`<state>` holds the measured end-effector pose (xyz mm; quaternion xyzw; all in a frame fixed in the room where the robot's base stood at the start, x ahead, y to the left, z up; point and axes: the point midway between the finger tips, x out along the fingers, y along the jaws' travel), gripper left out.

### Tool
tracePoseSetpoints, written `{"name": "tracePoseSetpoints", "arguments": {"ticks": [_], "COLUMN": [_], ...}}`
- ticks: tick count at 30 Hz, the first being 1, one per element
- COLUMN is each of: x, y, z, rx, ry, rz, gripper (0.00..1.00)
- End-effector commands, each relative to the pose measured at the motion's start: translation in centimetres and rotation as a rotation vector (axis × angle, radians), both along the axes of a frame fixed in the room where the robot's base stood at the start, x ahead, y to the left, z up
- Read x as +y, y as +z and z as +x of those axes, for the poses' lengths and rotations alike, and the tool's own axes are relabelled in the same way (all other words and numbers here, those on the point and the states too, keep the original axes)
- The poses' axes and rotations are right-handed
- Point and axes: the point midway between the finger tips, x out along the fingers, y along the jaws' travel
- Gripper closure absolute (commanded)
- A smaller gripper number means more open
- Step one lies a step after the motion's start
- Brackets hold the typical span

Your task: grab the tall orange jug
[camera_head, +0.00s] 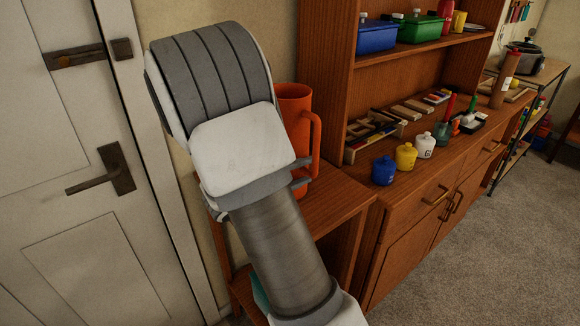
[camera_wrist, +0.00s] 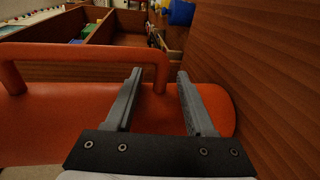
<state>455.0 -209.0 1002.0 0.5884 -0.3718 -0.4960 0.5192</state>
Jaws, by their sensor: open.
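The tall orange jug (camera_head: 293,105) stands upright on a low wooden side table, partly hidden behind my arm in the head view. Its handle (camera_head: 315,145) is on the right side. In the wrist view the jug (camera_wrist: 60,125) lies sideways across the picture, with its handle (camera_wrist: 75,54) at the top. My gripper (camera_wrist: 160,73) is open at the jug. One end of the handle shows between the two fingers, which look apart from it. Whether a finger touches the jug's body I cannot tell. In the head view my arm mostly hides the gripper.
The side table (camera_head: 335,205) stands against a wooden cabinet (camera_head: 400,240). Blue, yellow and white pots (camera_head: 405,157) line the cabinet counter, with wooden trays (camera_head: 375,135) behind. A white door (camera_head: 70,170) is at the left. Carpet (camera_head: 450,275) is clear at the right.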

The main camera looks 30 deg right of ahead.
Motion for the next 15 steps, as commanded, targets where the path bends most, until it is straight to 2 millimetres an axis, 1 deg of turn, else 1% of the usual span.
{"name": "tracePoseSetpoints", "arguments": {"ticks": [1, 3, 9, 11, 15], "x": [-0.46, -0.78, -0.81, -0.80, -0.78], "y": [-0.09, -0.15, -0.16, -0.16, -0.15], "z": [0.09, 0.17, 0.21, 0.20, 0.20], "rx": [0.000, -0.001, -0.001, -0.001, -0.001], "ry": [-0.001, -0.001, 0.000, 0.000, 0.000], "rz": [0.000, 0.000, 0.000, 0.000, 0.000], "gripper": [0.46, 0.46, 0.46, 0.55, 0.80]}}
